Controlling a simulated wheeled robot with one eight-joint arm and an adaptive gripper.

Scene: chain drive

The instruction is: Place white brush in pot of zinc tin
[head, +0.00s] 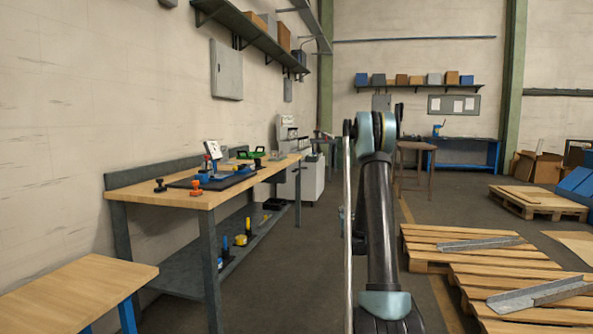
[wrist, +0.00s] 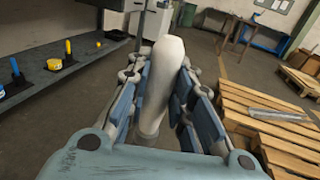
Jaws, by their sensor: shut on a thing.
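My gripper (wrist: 163,70) is shut on a pale, smooth, rounded object in the wrist view, which appears to be the white brush (wrist: 162,72). It sits lengthwise between the blue-padded fingers, with its rounded end pointing away from me. Its bristles do not show. The gripper is held above the open floor, right of the workbench's lower shelf. In the head view my arm blocks most of the gripper and the brush. I cannot pick out a pot of zinc tin with certainty in either view.
A workbench (head: 225,191) stands at the left, with tools on a dark mat. Its lower shelf (head: 190,270) holds several small yellow, blue and black items. A small wooden table (head: 75,290) is nearer. Wooden pallets (head: 470,245) lie at the right. The aisle floor between is clear.

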